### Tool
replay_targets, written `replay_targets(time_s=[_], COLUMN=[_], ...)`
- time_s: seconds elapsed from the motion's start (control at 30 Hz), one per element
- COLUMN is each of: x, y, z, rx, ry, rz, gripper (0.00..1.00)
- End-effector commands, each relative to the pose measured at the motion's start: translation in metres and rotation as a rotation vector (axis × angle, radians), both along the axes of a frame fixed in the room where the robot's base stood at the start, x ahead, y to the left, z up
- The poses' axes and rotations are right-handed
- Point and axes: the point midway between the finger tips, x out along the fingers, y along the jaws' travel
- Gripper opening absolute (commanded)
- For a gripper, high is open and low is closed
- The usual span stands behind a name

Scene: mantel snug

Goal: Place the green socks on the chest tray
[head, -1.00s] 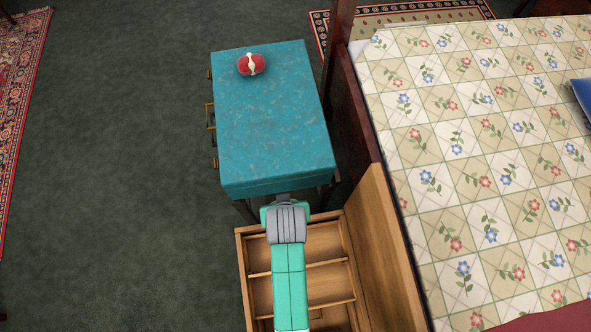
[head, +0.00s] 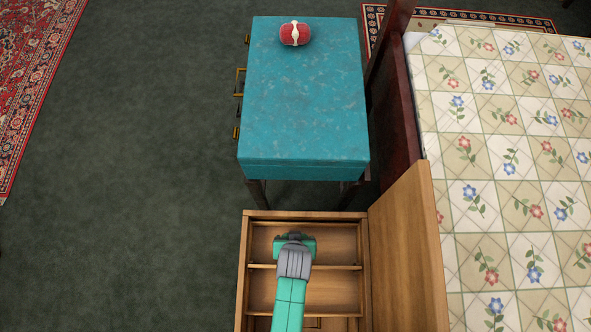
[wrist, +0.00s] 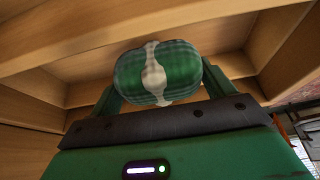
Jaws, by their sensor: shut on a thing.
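The green socks are a rolled checked bundle (wrist: 130,76) with a pale band around the middle. They sit between the fingers of my gripper (wrist: 160,85) in the wrist view, and my gripper is shut on them. In the head view my gripper (head: 294,246) is over the far compartment of the chest tray (head: 337,267), and my wrist hides the socks. The tray is wooden, with thin dividers. In the wrist view its wooden walls surround the bundle; whether the socks touch the tray floor I cannot tell.
The chest's wooden lid (head: 408,262) stands open on the right, beside the bed (head: 520,180). A teal cabinet (head: 305,105) stands just beyond the chest, with a red bundle (head: 295,33) on top. Open green carpet (head: 150,190) lies to the left.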

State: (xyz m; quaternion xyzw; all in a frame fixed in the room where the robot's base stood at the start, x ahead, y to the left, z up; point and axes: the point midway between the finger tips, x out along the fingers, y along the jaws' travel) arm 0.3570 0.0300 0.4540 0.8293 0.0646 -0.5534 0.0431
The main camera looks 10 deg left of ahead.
Motion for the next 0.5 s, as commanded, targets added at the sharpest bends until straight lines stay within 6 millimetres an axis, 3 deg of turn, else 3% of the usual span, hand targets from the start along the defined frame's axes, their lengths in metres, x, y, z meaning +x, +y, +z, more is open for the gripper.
replay_targets(time_s=[0.17,0.5], x=[0.000,0.000], y=[0.000,0.000], z=[-0.035,-0.036], rx=[0.000,0.000], ry=[0.001,0.001], rz=[0.000,0.000], gripper=[0.59,0.59])
